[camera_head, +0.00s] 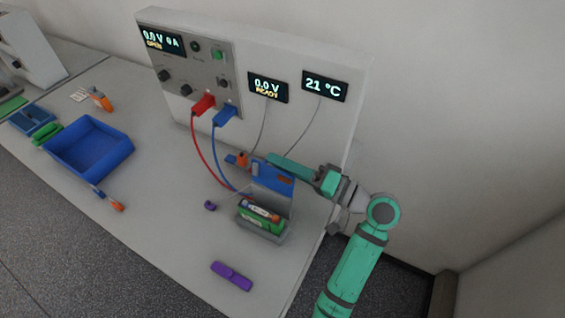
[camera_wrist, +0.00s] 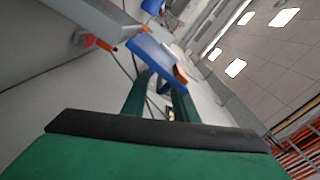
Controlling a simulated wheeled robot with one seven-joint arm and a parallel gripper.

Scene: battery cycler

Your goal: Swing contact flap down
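The contact flap (camera_head: 268,180) is a blue plate with an orange-brown patch, standing raised at the back of the grey battery holder (camera_head: 262,231). A cylindrical cell (camera_head: 262,212) lies in the green-lined holder, open to view. My gripper (camera_head: 271,158) reaches in from the right, with its teal fingers at the flap's top edge, on the far side. In the wrist view the blue flap (camera_wrist: 155,55) crosses just past the fingertips (camera_wrist: 161,90). A gap shows between the two fingers and nothing is clearly held. I cannot tell whether they touch the flap.
The cycler (camera_head: 300,125) stands behind, with red and blue leads running down to the holder area. An orange-topped part (camera_head: 242,160) sits left of the flap. Purple pieces (camera_head: 231,276) lie in front. A blue tray (camera_head: 89,149) is at left; the table between is mostly clear.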

